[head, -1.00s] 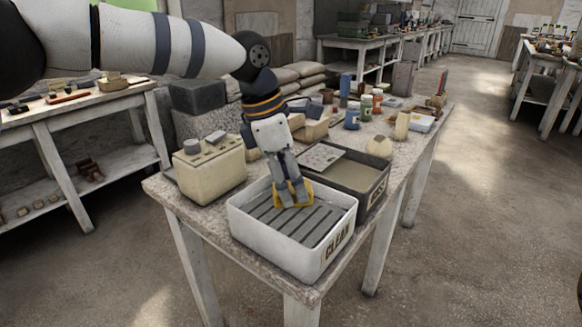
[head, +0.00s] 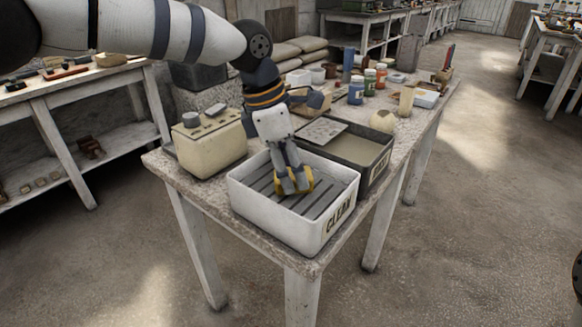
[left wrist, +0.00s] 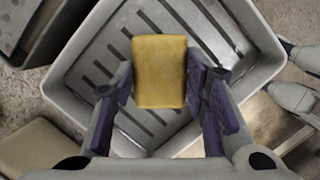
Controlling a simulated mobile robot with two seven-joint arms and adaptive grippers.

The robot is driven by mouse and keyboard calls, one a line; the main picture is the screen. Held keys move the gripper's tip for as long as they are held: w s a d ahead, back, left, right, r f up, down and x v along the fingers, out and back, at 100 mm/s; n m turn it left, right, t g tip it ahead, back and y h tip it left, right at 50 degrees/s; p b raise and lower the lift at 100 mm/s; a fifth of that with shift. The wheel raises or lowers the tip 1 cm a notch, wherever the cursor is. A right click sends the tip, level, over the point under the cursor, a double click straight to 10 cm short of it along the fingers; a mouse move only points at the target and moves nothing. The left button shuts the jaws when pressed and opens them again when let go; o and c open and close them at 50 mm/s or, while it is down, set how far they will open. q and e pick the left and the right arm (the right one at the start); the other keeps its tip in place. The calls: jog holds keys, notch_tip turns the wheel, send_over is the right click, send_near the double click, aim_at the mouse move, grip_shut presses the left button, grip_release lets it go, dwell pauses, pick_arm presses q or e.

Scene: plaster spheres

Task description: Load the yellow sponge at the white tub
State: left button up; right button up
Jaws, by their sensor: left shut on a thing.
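The white tub (head: 275,222), marked CLEAN, stands on the table's near corner and has a slatted floor. My left gripper (head: 294,187) points down inside its outline and is shut on the yellow sponge (head: 307,180). In the left wrist view the sponge (left wrist: 160,72) sits between the purple-padded fingers (left wrist: 163,115), over the tub's slats (left wrist: 205,35). I cannot tell whether the sponge touches the slats. My right gripper is not in view.
A dark grey tub (head: 377,172) with a light board (head: 321,130) across it stands right behind the white tub. A cream box (head: 208,148) is to the left. Jars (head: 356,90) and other items fill the table's far part.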

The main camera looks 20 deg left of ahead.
aim_at(291, 174)
pick_arm(q)
jog(key=shift+f, duration=0.5)
dwell(0.4)
jog(key=shift+s+f, duration=0.1)
jog(key=shift+f, duration=0.1)
dwell(0.9)
jog(key=shift+r+p, duration=0.65)
jog(key=shift+r, duration=3)
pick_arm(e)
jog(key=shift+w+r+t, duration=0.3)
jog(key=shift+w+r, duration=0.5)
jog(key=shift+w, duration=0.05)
